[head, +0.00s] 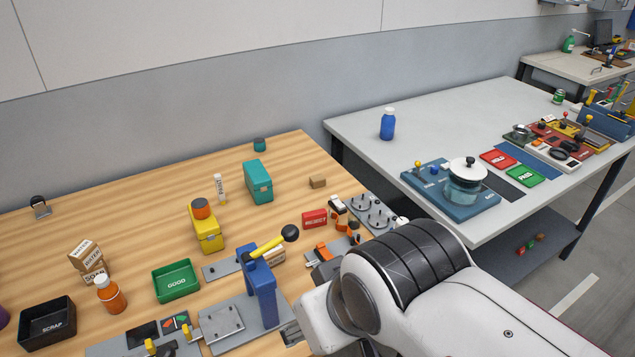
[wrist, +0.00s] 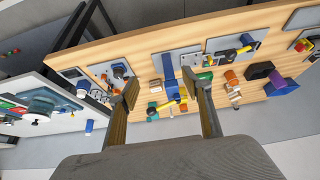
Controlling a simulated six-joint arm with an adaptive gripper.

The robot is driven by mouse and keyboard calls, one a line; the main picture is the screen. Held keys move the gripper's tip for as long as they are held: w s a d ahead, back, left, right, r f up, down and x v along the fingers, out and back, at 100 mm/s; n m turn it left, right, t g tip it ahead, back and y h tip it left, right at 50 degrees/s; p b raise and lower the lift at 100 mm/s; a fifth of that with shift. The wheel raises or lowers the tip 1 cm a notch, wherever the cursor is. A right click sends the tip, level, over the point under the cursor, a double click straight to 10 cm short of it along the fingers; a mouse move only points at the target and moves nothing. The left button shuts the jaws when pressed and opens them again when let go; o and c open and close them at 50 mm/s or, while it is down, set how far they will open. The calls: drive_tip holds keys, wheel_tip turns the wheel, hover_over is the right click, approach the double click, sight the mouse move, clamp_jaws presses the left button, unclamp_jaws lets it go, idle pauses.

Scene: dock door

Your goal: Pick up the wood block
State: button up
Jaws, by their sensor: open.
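The wood block (head: 318,183) is a small brown block lying on the wooden table, toward its far right part, between the teal box and the red box. It stands apart from its neighbours. I cannot pick it out for sure in the wrist view. My gripper (wrist: 162,88) is open in the wrist view, its two fingers wide apart with nothing held between them. The table items show well beyond the fingertips. In the head view my arm crosses the lower right, and the fingers cannot be made out there.
A teal box (head: 258,182), red box (head: 314,218) and grey knob plate (head: 371,212) surround the block. A blue press with a yellow lever (head: 262,291) stands nearer. A yellow box (head: 207,230) and green GOOD tray (head: 176,281) lie left. The table's back left is mostly clear.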

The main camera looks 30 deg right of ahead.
drive_tip(key=shift+w, duration=0.1)
drive_tip(key=w+a+r+m+y, duration=0.1)
drive_tip(key=w+a+m+y, duration=0.25)
drive_tip(key=w, duration=0.45)
drive_tip(key=w+a+r+m+y, duration=0.2)
drive_tip(key=w+a+m, duration=0.25)
drive_tip(key=w, duration=0.45)
drive_tip(key=w+d+m+t+y, duration=0.1)
drive_tip(key=w+d+m+t, duration=0.15)
drive_tip(key=w+m, duration=0.45)
drive_tip(key=m+t+h, duration=0.5)
drive_tip(key=m, duration=1.2)
hover_over(318, 181)
drive_tip(key=s+a, duration=0.6)
drive_tip(key=a, duration=0.3)
wheel_tip(318, 181, down, 15)
drive_tip(key=d+f+m+h, duration=0.1)
drive_tip(key=d+f, duration=0.1)
drive_tip(key=d, duration=0.1)
drive_tip(key=d+f+m+h, duration=0.1)
drive_tip(key=d+f+m, duration=0.1)
drive_tip(key=d+f, duration=0.1)
drive_tip(key=d+f+m+h, duration=0.1)
drive_tip(key=d+f+m, duration=0.1)
drive_tip(key=f, duration=0.1)
drive_tip(key=shift+w+d+f, duration=0.15)
drive_tip(key=shift+w+d, duration=0.15)
drive_tip(key=shift+d, duration=0.1)
